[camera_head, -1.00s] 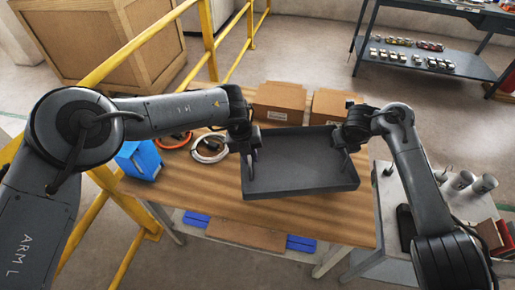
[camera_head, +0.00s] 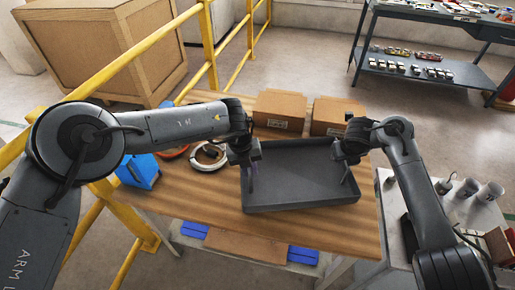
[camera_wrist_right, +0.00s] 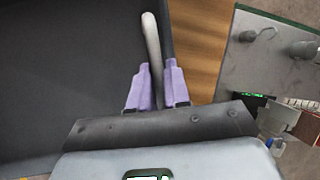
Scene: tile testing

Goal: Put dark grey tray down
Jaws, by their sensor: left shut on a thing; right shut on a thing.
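The dark grey tray (camera_head: 300,178) is a shallow empty rectangle over the wooden table (camera_head: 215,215), in the middle of the head view. My left gripper (camera_head: 252,178) is shut on its left side and my right gripper (camera_head: 346,172) on its right side. In the right wrist view the purple fingers of my right gripper (camera_wrist_right: 155,85) close on the tray's pale rim or handle (camera_wrist_right: 151,40), with the dark tray floor (camera_wrist_right: 70,70) to the left. Whether the tray's underside touches the tabletop cannot be told.
Two cardboard boxes (camera_head: 280,110) stand behind the tray. Bare tabletop lies in front of the tray.

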